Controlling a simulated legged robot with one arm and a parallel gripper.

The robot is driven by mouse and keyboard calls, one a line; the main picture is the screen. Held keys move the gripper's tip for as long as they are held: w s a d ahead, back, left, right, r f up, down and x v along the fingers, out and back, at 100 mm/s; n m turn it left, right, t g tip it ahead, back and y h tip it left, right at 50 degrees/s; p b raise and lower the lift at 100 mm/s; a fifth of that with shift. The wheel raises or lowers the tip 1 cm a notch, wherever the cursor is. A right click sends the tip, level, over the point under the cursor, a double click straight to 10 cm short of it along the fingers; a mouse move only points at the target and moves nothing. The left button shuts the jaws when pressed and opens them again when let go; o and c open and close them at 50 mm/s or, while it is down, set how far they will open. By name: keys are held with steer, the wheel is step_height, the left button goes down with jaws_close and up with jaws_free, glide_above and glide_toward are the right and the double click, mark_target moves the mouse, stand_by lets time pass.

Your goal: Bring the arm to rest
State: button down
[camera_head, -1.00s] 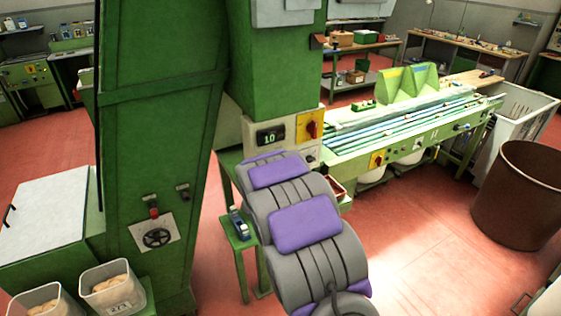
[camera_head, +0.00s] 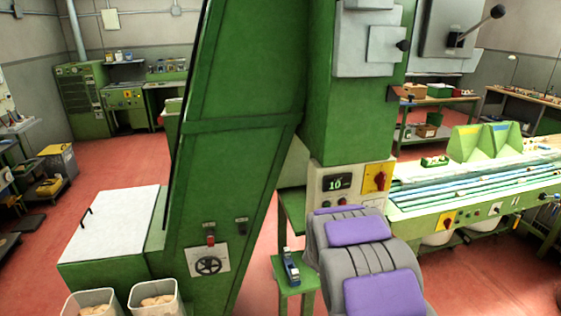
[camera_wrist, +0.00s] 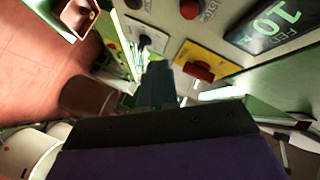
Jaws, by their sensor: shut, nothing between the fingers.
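My arm, grey with purple pads, reaches up from the bottom right of the head view toward a green machine (camera_head: 350,100). My gripper's end is hidden there behind the arm. In the wrist view my gripper (camera_wrist: 158,85) shows as dark blue-grey fingers, shut and empty, beyond a black and purple part of my arm. The machine's control panel, with a red knob on a yellow plate (camera_wrist: 197,70), is close by in the wrist view. That panel's display (camera_head: 337,183) shows 10 in the head view. I cannot tell whether the gripper touches anything.
A leaning green housing (camera_head: 235,130) stands left of the arm. A green stand (camera_head: 294,280) with a small blue device is beside it. A bench with long rods (camera_head: 480,185) lies to the right. Two bins (camera_head: 155,298) stand at bottom left. Red floor (camera_head: 110,165) is open at left.

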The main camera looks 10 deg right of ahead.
steer(key=s+a+n+g+y+b, duration=0.1)
steer(key=s+a+n+g+y, duration=0.1)
steer(key=s+a+n+y, duration=0.6)
steer(key=s+a+n+g+y+b, duration=0.15)
steer(key=s+a, duration=0.35)
steer(key=a, duration=0.8)
steer(key=s+a+n+g+b, duration=0.1)
steer(key=s+n+g, duration=0.8)
steer(key=s, duration=2.5)
steer(key=shift+s+a+f+n+g+y, duration=0.15)
steer(key=shift+s+a+n+g+y, duration=0.25)
steer(key=shift+a+n, duration=0.6)
steer(key=shift+a+m, duration=0.25)
